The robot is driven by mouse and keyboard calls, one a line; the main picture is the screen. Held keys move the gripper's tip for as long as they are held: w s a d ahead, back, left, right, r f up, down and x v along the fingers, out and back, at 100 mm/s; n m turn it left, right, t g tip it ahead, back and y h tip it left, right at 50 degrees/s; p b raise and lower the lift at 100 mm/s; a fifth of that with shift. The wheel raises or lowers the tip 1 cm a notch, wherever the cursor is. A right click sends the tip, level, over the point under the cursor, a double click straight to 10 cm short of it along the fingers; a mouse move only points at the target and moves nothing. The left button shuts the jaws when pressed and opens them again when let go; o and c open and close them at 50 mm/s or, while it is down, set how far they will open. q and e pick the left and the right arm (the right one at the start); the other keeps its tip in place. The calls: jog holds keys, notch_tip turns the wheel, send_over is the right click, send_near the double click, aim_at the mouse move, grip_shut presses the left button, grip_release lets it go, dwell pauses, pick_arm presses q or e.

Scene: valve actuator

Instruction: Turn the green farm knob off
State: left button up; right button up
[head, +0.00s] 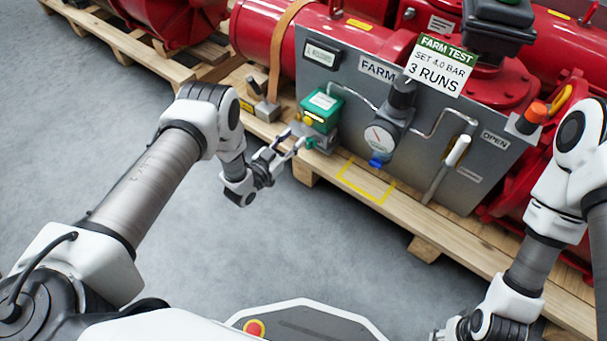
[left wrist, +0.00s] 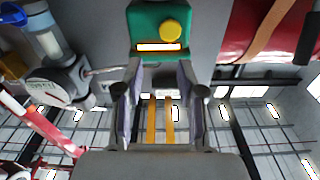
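A green box (head: 320,112) with a yellow round button and a lit strip is mounted on the grey panel (head: 345,90). A small green knob (head: 311,143) sits low at its front edge. My left gripper (head: 292,141) is open just left of this knob, fingers pointing toward it; I cannot tell if they touch. In the left wrist view the green box (left wrist: 160,28) is beyond the spread fingertips (left wrist: 160,66), with nothing clearly held between them; the small knob is not clearly seen there. My right gripper (head: 465,328) is partly cut off at the bottom edge.
A gauge (head: 379,138) with a blue knob, a grey-white lever (head: 456,152) and an orange-capped part (head: 532,117) stand along the panel. A "FARM TEST" sign (head: 440,65) reads 4.0 bar, 3 runs. The wooden pallet (head: 400,218) edges the panel; open floor lies in front.

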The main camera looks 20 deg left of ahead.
pick_arm(q)
jog(key=b, duration=0.3)
send_near(308, 144)
jog(key=w, duration=0.1)
jog(key=b+x, duration=0.3)
jog(key=x, duration=0.3)
jog(key=shift+w+d+f, duration=0.2)
jog(key=shift+w+d, duration=0.05)
jog(key=shift+w, duration=0.05)
jog(key=shift+w+d+r+b, duration=0.2)
jog(key=shift+w+b, duration=0.1)
jog(key=shift+w, duration=0.15)
grip_shut()
pick_arm(e)
notch_tip(308, 144, down, 10)
jog(key=shift+r, duration=0.2)
